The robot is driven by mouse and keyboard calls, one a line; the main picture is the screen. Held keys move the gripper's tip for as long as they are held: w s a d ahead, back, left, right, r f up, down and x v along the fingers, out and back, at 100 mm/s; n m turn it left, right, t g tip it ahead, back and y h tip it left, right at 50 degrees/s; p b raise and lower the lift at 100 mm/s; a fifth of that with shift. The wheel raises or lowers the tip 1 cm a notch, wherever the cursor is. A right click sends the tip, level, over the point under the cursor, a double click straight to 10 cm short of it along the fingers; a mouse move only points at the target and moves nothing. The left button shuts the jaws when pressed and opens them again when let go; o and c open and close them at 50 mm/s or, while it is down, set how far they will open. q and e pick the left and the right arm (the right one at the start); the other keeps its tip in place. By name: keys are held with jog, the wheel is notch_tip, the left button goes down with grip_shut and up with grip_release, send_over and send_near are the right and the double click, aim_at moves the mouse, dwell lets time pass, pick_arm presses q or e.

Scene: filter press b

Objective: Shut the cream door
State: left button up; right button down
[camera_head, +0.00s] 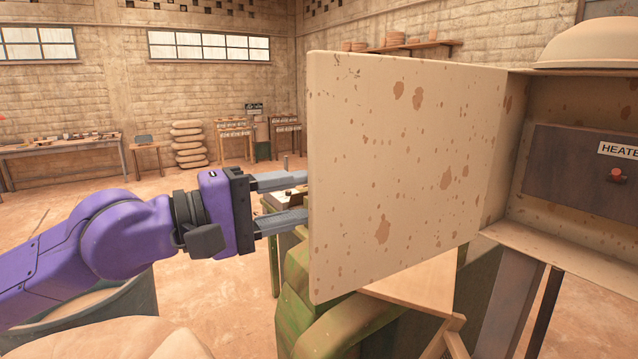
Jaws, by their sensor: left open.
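The cream door (400,170), spotted with brown rust patches, stands wide open in the middle of the head view. It is hinged on the left side of a cream cabinet (580,250) at the right, whose inside shows. My left gripper (298,200) is open, its two grey fingers pointing right at the door's free left edge. The fingertips reach the edge in the picture, and their ends may be hidden behind the door. I cannot tell whether they touch it. My right gripper is not in view.
Inside the cabinet is a dark panel with a HEATER label (618,151) and a red knob (617,175). A green machine part (310,300) stands below the door. A round bin (100,310) is at lower left. Open floor lies behind my left arm.

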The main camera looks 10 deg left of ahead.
pick_arm(q)
jog(key=x, duration=0.5)
jog(key=shift+w+a+f, duration=0.25)
jog(key=shift+w+f, duration=0.05)
jog(key=shift+w, duration=0.15)
jog(key=shift+s+r, duration=0.15)
jog(key=shift+s, duration=0.2)
jog(key=shift+w+a, duration=0.1)
grip_shut()
